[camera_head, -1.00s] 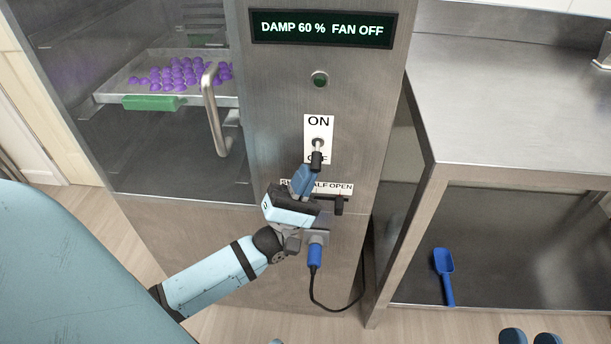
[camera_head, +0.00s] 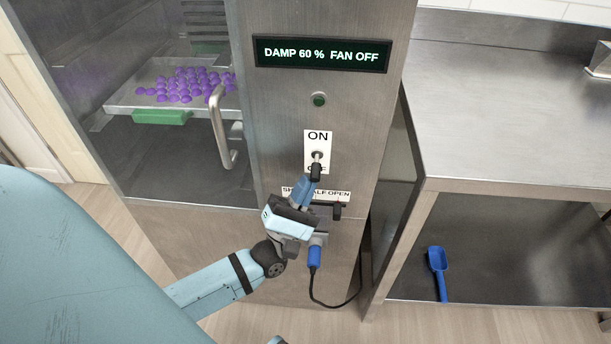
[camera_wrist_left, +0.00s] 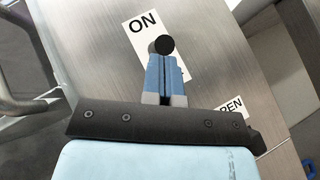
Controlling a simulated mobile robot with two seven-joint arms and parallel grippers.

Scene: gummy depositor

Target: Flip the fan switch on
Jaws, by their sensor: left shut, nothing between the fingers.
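The fan switch (camera_head: 316,168) is a black-tipped toggle lever on a white plate marked ON at the top. Its lever points down over the lower label. The display (camera_head: 321,55) above reads DAMP 60 % FAN OFF. My left gripper (camera_head: 308,186) is shut and empty, with its blue fingertips just below the lever's tip. In the left wrist view the lever's round black end (camera_wrist_left: 161,45) shows right at the fingertips (camera_wrist_left: 162,62); I cannot tell whether they touch. The fingers hide part of the lower label. My right gripper is not in view.
A damper slider (camera_head: 336,211) with a SHUT, HALF, OPEN label sits just below the switch. A blue plug (camera_head: 315,256) with a black cable is under it. A door handle (camera_head: 221,128) sticks out at left. A steel table (camera_head: 510,120) stands at right.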

